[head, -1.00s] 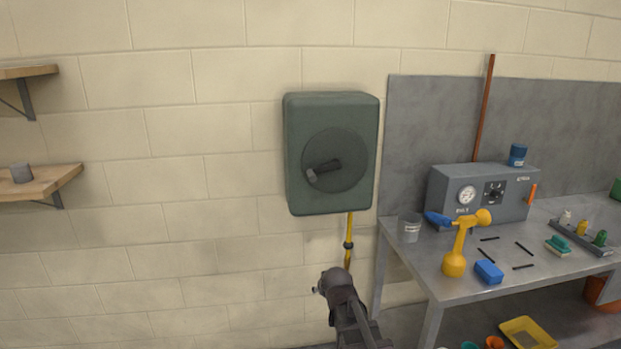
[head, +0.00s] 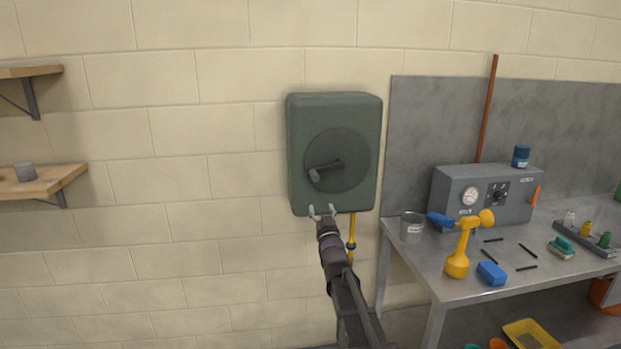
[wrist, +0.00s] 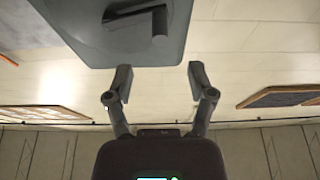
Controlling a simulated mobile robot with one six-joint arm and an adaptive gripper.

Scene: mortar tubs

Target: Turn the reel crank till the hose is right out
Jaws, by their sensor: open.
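The green hose reel box (head: 305,110) is on the block wall, with a round disc on its front. The dark crank (head: 325,169) lies across the disc, its knob end (head: 314,176) at the lower left. The yellow hose (head: 351,228) hangs below the box, with a dark fitting on it. My gripper (head: 321,210) is open and empty, at the box's lower edge and below the crank. In the wrist view, the open fingers (wrist: 158,78) point toward the crank knob (wrist: 160,22), with a gap between them.
A metal bench (head: 412,262) stands at the right, with a grey gauge unit (head: 485,193), a clear cup (head: 412,228) and a yellow spray bottle (head: 461,250) on it. Wooden shelves (head: 45,184) are at the left. The wall left of the box is clear.

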